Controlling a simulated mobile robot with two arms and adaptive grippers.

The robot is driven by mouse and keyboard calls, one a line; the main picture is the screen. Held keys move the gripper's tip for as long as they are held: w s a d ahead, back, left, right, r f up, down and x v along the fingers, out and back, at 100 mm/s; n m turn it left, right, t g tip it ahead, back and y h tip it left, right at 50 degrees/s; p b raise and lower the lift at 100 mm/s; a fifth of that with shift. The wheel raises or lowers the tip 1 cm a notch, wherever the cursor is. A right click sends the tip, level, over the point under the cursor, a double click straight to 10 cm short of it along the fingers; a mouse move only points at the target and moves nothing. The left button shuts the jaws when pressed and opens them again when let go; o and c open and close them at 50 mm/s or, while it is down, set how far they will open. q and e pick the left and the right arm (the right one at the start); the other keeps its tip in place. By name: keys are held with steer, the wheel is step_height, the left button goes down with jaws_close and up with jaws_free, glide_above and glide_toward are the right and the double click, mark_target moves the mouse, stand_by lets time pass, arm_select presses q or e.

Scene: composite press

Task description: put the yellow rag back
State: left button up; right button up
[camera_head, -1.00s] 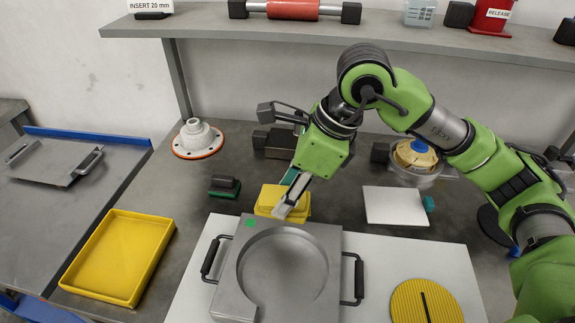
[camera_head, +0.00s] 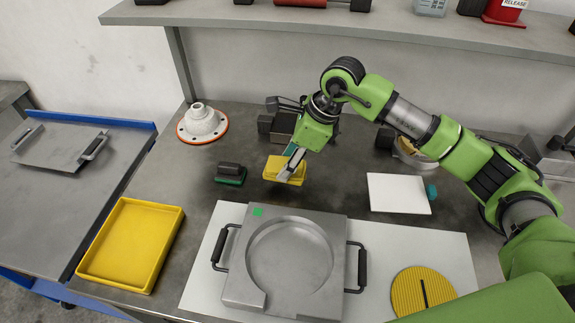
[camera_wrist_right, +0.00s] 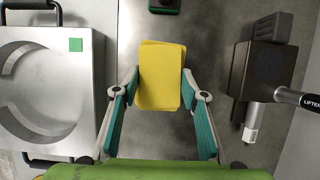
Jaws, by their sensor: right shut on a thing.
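The yellow rag (camera_head: 279,163) is a folded, thick pad behind the metal mould plate in the head view. It also shows in the right wrist view (camera_wrist_right: 162,65), upright in the picture between the two fingers. My right gripper (camera_head: 290,174) is shut on the rag. In the right wrist view its teal-padded fingers (camera_wrist_right: 160,90) press on the rag's two sides. The rag is at or just above the grey table; I cannot tell whether it touches. My left gripper is not in view.
A green-based brush (camera_head: 230,174) lies left of the rag, and a dark tool with a metal tip (camera_wrist_right: 268,70) is close on the other side. The mould plate (camera_head: 237,285) stands in front. A yellow tray (camera_head: 176,225) is at the left. Bare table separates the rag and plate.

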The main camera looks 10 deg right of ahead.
steer(key=shift+w+f, duration=0.35)
steer(key=shift+f, duration=0.1)
steer(key=shift+w+f+p, duration=0.15)
steer(key=shift+f+p, duration=0.2)
steer(key=shift+f, duration=0.05)
step_height(320, 180, down, 2)
steer(key=shift+f+p, duration=0.1)
steer(key=shift+p, duration=0.5)
steer(key=shift+f, duration=0.35)
steer(key=o, duration=0.8)
steer(key=shift+f+b, duration=0.1)
steer(key=shift+b, duration=0.25)
steer(key=shift+c, duration=0.2)
steer(key=o, duration=0.4)
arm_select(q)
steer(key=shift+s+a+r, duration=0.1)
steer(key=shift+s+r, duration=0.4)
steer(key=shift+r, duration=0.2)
